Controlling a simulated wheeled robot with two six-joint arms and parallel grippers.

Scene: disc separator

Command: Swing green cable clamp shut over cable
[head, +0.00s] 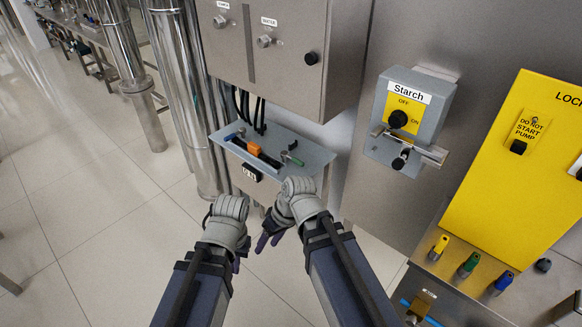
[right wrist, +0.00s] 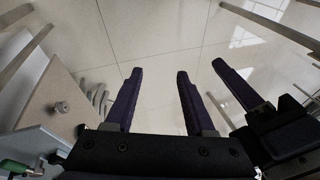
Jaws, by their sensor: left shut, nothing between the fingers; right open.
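The green cable clamp (head: 291,159) is a small green piece near the right end of a grey tray (head: 313,157) under the steel cabinet. It is too small to tell its angle. A green piece (right wrist: 16,167) also shows at the lower left of the right wrist view. Black cables (head: 246,107) hang from the cabinet to the tray's back; whether one runs under the clamp cannot be told. My right gripper (head: 267,240) is open and empty, in front of and below the tray, its purple fingers pointing down-left. My left gripper (head: 237,264) is shut and empty, lower and left.
A grey Starch switch box (head: 411,103) juts from the wall at right. A yellow lockout panel (head: 510,190) stands further right. Steel pipes (head: 176,90) stand at left; open floor lies below.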

